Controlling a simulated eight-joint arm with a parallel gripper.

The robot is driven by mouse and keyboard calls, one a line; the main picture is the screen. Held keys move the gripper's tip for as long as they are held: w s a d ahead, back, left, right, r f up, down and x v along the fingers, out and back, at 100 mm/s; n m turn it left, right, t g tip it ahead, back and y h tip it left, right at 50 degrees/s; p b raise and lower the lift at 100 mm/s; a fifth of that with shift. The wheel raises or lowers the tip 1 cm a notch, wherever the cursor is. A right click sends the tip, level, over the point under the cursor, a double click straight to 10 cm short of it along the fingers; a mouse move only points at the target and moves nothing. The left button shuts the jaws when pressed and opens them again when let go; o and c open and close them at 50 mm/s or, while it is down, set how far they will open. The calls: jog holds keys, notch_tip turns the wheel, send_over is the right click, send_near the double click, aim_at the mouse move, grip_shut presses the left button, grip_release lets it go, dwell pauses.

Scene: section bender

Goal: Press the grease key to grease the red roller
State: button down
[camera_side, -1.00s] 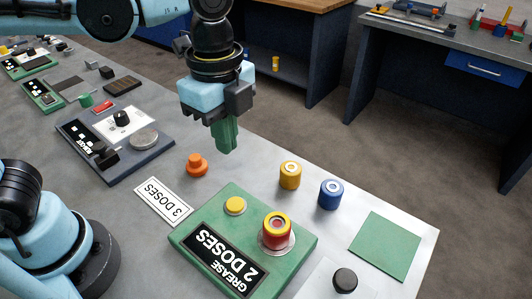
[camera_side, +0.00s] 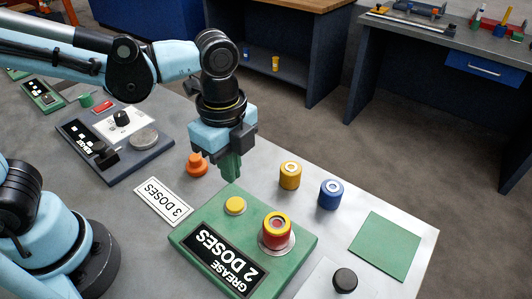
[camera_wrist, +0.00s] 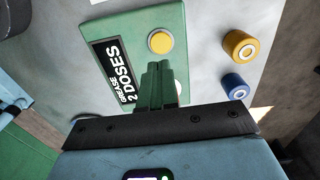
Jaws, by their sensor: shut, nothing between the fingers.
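The green grease unit (camera_side: 190,240) lies on the grey table, with a black label reading "GREASE 2 DOSES" (camera_side: 226,262). Its round yellow key (camera_side: 235,205) also shows in the wrist view (camera_wrist: 160,42). The red roller (camera_side: 276,234), with a yellow top, stands on a round metal seat on the same unit; in the wrist view my fingers mostly hide it. My gripper (camera_side: 231,172) is shut and empty, green fingers pointing down. It hangs above the table, just behind the yellow key in the side view and apart from it. The fingers also show in the wrist view (camera_wrist: 158,80).
A yellow roller (camera_side: 290,175) and a blue roller (camera_side: 331,194) stand right of my gripper. An orange knob-like piece (camera_side: 196,164) stands to its left. A "3 DOSES" card (camera_side: 163,201), a green square (camera_side: 385,246) and a black knob (camera_side: 345,280) lie around the unit.

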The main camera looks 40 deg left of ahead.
aim_at(235, 204)
jog(key=shift+f, duration=3.65)
jog(key=shift+f, duration=0.95)
jog(key=shift+r, duration=0.1)
notch_tip(235, 204, up, 14)
jog(key=shift+r, duration=0.25)
jog(key=w+a+f+n+t, duration=0.1)
jog(key=a+f+n+t, duration=0.2)
jog(key=a+n+t, duration=0.4)
jog(key=a+n, duration=0.7)
jog(key=n, duration=0.4)
jog(key=shift+w+a, duration=0.3)
jog(key=shift+a, duration=0.05)
